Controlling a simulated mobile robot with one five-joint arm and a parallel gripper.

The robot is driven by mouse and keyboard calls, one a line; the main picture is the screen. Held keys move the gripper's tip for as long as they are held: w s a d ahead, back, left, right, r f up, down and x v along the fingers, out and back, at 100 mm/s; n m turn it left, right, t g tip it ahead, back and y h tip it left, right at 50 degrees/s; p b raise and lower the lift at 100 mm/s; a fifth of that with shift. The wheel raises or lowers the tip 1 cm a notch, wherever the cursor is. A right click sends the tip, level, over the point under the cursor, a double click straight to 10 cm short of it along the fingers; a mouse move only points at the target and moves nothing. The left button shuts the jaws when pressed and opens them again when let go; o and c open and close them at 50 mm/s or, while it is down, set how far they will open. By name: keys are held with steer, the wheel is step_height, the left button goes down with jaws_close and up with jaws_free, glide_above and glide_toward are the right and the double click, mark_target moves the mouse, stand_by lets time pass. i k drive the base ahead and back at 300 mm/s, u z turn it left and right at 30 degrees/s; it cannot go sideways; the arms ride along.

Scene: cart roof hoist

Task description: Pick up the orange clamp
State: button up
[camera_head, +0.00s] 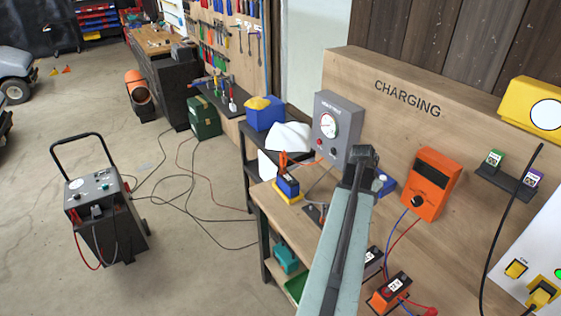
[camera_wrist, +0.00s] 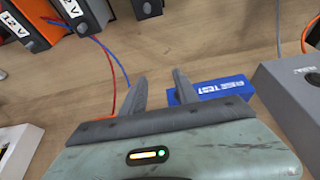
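An orange clamp (camera_head: 283,160) appears to stand upright on a small blue block with a yellow base (camera_head: 288,188), at the left part of the workbench in the head view. My gripper (camera_head: 362,155) is above the bench, to the right of the clamp and apart from it. In the wrist view my gripper (camera_wrist: 161,88) has its two grey fingers spread with only bench top between them, so it is open and empty. I cannot clearly make out the clamp in the wrist view.
A grey meter box (camera_head: 338,128) stands behind the clamp. An orange charger (camera_head: 431,184) is on the back panel. Batteries with red and blue leads (camera_head: 390,293) sit at the bench front. A blue box (camera_wrist: 211,90) lies beside my right finger.

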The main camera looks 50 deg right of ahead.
mark_target(283, 158)
steer(key=u, duration=0.05)
steer(key=i, duration=0.95)
steer(key=z, duration=0.05)
